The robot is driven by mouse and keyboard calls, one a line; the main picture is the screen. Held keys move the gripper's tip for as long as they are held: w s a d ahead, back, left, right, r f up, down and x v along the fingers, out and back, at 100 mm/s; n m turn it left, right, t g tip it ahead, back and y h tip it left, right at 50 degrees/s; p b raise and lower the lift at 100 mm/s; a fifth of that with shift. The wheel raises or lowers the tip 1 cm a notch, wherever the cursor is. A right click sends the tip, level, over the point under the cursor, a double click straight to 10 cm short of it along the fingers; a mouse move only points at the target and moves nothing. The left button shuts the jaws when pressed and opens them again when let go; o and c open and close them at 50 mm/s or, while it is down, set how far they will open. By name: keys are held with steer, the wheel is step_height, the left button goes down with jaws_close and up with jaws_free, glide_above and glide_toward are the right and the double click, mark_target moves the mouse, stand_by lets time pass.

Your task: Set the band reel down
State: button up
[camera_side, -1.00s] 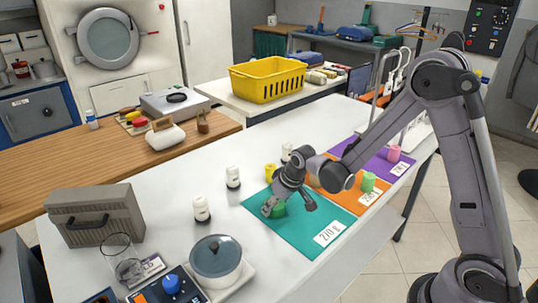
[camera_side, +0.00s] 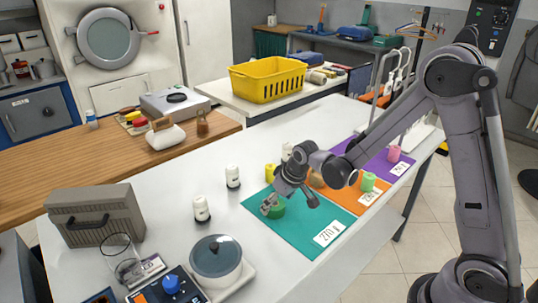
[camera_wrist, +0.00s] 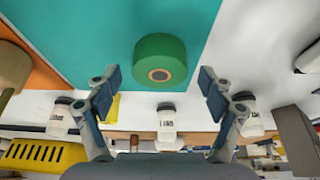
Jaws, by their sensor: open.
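The band reel is a green cylinder (camera_side: 278,211) with a brown core. It rests on the teal mat (camera_side: 300,236) marked 270. In the wrist view the green reel (camera_wrist: 160,58) lies on the same mat, just beyond my fingertips, with clear space on both sides. My gripper (camera_side: 290,204) is open and empty, close to the reel. In the wrist view my gripper's two fingers (camera_wrist: 160,82) are spread wide and do not touch the reel.
An orange mat (camera_side: 352,197) holds a light green reel (camera_side: 368,181); a purple mat (camera_side: 402,164) holds a pink reel (camera_side: 394,153). A yellow object (camera_side: 270,172) and several white bottles (camera_side: 201,209) stand on the white table behind. A lidded pot (camera_side: 216,258) stands front left.

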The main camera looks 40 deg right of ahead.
steer(key=v, duration=1.1)
steer(key=s+a+r+t, duration=0.1)
steer(key=s+r, duration=0.4)
steer(key=s, duration=0.9)
steer(key=shift+s+r+t, duration=0.15)
steer(key=shift+r+t, duration=0.05)
steer(key=shift+t, duration=0.6)
